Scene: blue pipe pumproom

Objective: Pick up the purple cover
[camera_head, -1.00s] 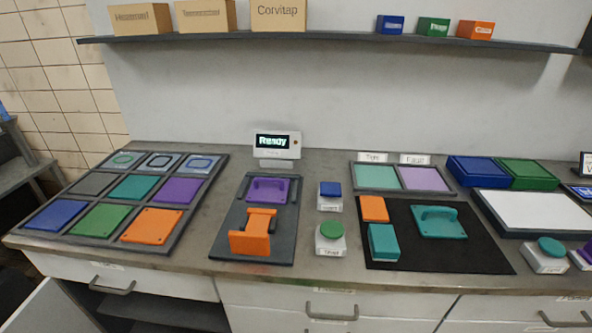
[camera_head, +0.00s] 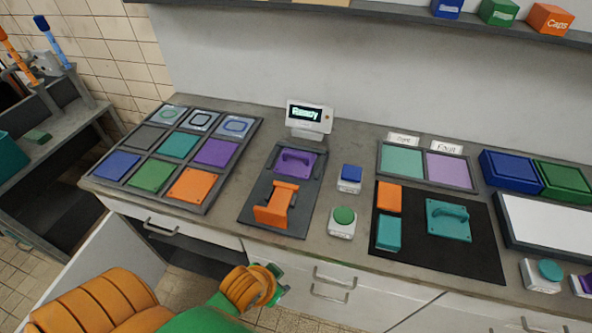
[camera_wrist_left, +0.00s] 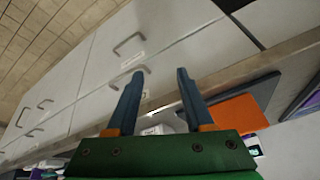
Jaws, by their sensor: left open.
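A flat purple square (camera_head: 215,152) lies in the right column of the dark compartment tray (camera_head: 205,207) at the left of the counter. A second purple piece with a raised handle (camera_head: 297,161) sits at the far end of a dark fixture, behind an orange bracket (camera_head: 276,204). I cannot tell which one is the purple cover. My left gripper (camera_head: 277,283) is low in front of the drawers, apart from both purple pieces. In the left wrist view its two fingers (camera_wrist_left: 159,82) are spread with nothing between them. My right gripper is not in view.
The counter's front edge and drawer handles (camera_head: 335,279) are near my left gripper. A green button (camera_head: 343,216) and a blue button (camera_head: 350,174) stand right of the fixture. A black mat (camera_head: 445,257) holds teal and orange pieces. A small screen (camera_head: 308,115) stands behind.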

